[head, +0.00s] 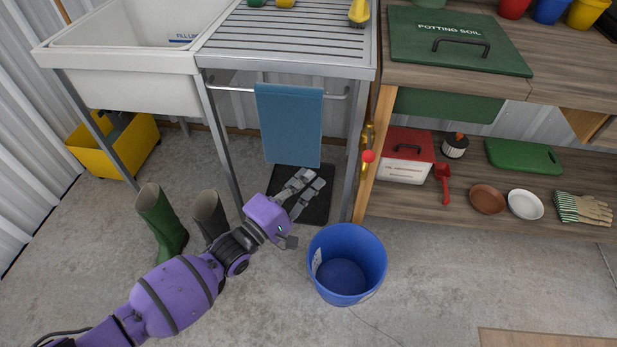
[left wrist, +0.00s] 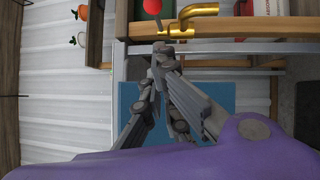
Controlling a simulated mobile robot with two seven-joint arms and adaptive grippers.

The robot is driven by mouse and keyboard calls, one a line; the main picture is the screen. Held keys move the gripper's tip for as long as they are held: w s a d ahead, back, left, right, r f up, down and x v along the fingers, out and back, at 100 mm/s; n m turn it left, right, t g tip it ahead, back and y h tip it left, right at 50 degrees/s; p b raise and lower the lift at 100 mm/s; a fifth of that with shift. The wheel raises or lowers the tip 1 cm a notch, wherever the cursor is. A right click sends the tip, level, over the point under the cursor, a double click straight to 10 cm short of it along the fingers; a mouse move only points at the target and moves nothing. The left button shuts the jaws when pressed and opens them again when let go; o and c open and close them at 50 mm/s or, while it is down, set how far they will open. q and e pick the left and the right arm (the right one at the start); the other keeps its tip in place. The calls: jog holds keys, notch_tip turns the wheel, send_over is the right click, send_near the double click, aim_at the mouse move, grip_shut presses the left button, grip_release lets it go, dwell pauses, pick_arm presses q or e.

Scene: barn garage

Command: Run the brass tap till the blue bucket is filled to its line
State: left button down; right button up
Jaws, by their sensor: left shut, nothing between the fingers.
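The blue bucket (head: 372,262) stands upright on the concrete floor, and I see no water in it. A white mark shows on its inner left wall; I cannot make out a fill line. The brass tap (head: 366,136) with its red knob (head: 369,156) is on the post between the sink stand and the wooden bench, above and beyond the bucket. In the left wrist view the tap (left wrist: 205,12) and red knob (left wrist: 152,6) are just past the fingertips. My left gripper (head: 315,179) is shut and empty, left of the tap, apart from it. My right gripper is out of view.
A blue towel (head: 290,125) hangs on a rail behind my left gripper, above a dark floor mat (head: 316,207).

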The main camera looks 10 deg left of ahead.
pick_arm(q)
jog(key=w+d+r, duration=0.1)
jog(key=w+d, duration=0.5)
jog(key=d, duration=0.1)
jog(key=shift+w+d+r, duration=0.3)
jog(key=shift+r, duration=0.05)
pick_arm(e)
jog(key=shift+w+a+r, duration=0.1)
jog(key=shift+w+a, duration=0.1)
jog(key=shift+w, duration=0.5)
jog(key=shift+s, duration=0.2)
pick_arm(q)
jog(key=shift+s+d, duration=0.1)
jog(key=shift+s+d+n+t+y+p, duration=0.1)
jog(key=shift+d+n+t+y+p, duration=0.2)
jog(key=shift+y, duration=0.1)
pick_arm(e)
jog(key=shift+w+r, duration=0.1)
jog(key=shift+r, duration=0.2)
